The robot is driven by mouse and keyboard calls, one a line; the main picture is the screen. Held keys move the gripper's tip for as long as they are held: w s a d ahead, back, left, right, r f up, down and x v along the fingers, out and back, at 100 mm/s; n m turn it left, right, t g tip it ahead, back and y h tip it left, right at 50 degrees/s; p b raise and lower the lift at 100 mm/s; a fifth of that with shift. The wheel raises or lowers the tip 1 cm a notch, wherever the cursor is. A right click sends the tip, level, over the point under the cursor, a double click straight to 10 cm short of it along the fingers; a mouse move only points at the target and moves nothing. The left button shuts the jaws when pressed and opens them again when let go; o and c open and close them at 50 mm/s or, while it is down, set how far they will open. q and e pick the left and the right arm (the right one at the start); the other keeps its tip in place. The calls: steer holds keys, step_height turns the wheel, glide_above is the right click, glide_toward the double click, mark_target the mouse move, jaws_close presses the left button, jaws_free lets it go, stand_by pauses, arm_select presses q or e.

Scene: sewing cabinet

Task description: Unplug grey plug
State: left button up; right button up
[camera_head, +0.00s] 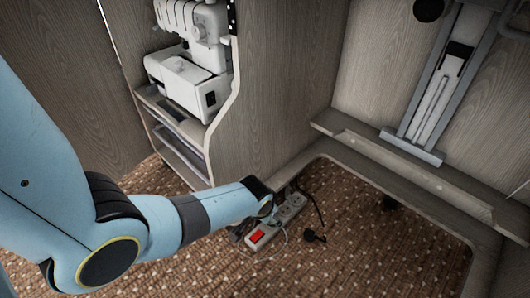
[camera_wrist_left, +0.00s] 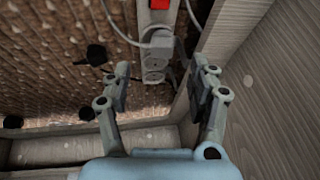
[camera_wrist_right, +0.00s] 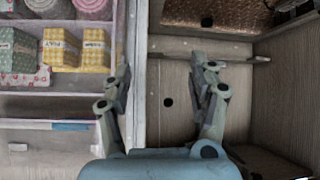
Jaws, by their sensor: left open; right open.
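A white power strip (camera_head: 290,208) with a red switch lies on the carpet in the head view. It also shows in the left wrist view (camera_wrist_left: 154,75), with the switch at the top edge. A grey plug (camera_wrist_left: 160,42) with a grey cord sits in the strip, beyond my fingertips. My left gripper (camera_wrist_left: 161,75) is open and empty, its fingers on either side of the strip's near end in that view. In the head view my left wrist hides part of the strip. My right gripper (camera_wrist_right: 160,72) is open and empty, away from the strip and outside the head view.
A loose black plug (camera_head: 314,237) lies on the carpet right of the strip. A wooden panel (camera_wrist_left: 250,75) stands close to my left gripper's right finger. A white sewing machine (camera_head: 185,75) stands on the cabinet shelf.

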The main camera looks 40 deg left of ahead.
arm_select(q)
steer(key=shift+p+v, duration=1.35)
steer(key=shift+v, duration=0.75)
arm_select(e)
steer(key=shift+w+d+r+g, duration=0.1)
steer(key=shift+d+r+g, duration=0.05)
steer(key=shift+r+g, duration=1.75)
arm_select(q)
steer(key=shift+s, duration=0.1)
arm_select(e)
steer(key=shift+f, duration=0.1)
